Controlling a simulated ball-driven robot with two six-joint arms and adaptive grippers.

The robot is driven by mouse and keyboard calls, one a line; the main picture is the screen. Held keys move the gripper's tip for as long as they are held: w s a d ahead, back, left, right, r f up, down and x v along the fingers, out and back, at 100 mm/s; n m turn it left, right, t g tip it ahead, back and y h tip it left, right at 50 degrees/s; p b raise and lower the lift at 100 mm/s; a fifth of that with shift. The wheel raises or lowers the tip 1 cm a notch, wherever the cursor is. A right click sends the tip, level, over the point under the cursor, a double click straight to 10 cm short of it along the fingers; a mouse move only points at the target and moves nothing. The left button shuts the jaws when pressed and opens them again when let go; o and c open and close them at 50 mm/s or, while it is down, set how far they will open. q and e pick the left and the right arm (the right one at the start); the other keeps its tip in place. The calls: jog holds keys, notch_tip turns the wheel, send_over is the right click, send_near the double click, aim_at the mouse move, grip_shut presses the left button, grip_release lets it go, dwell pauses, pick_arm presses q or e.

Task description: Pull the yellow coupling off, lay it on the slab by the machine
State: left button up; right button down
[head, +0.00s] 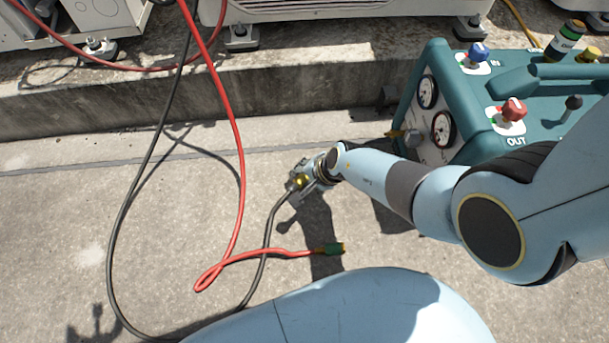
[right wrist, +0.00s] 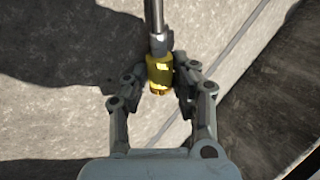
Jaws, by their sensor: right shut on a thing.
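The yellow coupling (right wrist: 159,72) is between the fingers of my right gripper (right wrist: 160,82) in the right wrist view, with a grey metal end and hose above it. My right gripper (head: 301,181) is shut on it. In the head view the coupling (head: 300,181) shows as a small yellow spot in the fingers, off the machine and above the slab. A black hose (head: 271,230) runs from it down and to the left. The teal machine (head: 473,98) stands at the right, with two gauges and blue and red knobs. The concrete slab (head: 75,215) is in front. My left gripper is not in view.
A concrete step (head: 190,95) with condenser units (head: 340,8) runs behind. Bare slab lies at the left.

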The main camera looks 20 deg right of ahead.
jog(key=c, duration=1)
grip_release()
jog(key=shift+s, duration=0.1)
jog(key=v, duration=1.2)
